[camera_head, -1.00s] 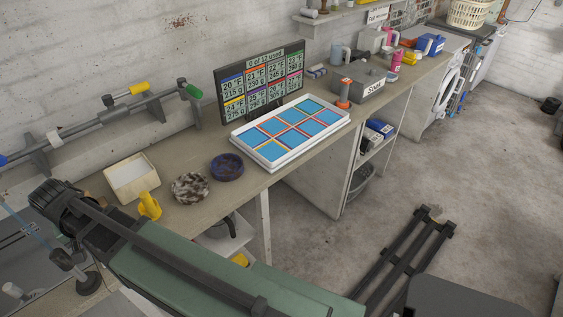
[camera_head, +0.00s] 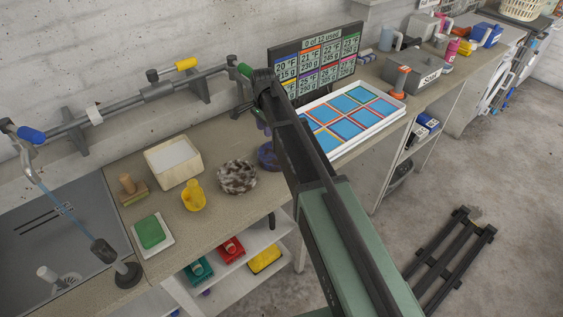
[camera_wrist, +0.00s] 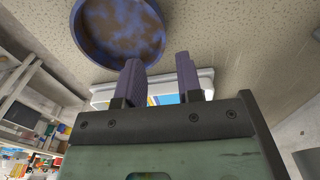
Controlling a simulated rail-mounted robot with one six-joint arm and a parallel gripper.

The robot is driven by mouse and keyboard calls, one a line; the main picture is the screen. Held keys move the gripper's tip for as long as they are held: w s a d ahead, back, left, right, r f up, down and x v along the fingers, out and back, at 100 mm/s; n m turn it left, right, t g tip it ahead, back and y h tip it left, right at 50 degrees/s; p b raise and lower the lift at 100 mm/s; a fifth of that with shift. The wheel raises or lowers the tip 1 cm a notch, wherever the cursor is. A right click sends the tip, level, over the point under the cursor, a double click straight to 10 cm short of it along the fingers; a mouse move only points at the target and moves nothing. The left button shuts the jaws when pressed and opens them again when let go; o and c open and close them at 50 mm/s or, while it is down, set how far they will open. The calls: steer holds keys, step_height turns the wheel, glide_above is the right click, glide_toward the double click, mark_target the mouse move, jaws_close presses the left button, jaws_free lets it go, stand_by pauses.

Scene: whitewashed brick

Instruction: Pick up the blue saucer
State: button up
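The blue saucer (camera_head: 268,156) is a round, shallow dish on the counter, mottled blue and brown. In the head view my arm hides most of it. In the wrist view the saucer (camera_wrist: 118,32) shows at the top, cut off by the frame edge, just beyond and left of my fingertips. My gripper (camera_wrist: 159,75) is open, with two purple ribbed fingers apart and nothing between them. In the head view my gripper (camera_head: 264,122) is mostly hidden behind my arm, near the saucer.
A mottled brown-white dish (camera_head: 238,177) sits left of the saucer. A white tray with coloured squares (camera_head: 397,113) stands right of it, before a display (camera_head: 318,58). A yellow bottle (camera_head: 193,196) and a cream box (camera_head: 172,162) stand further left.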

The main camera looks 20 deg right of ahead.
mark_target(266, 145)
step_height(266, 145, down, 8)
steer(key=b, duration=0.6)
steer(key=shift+f, duration=0.1)
steer(key=shift+r, duration=0.3)
jaws_close()
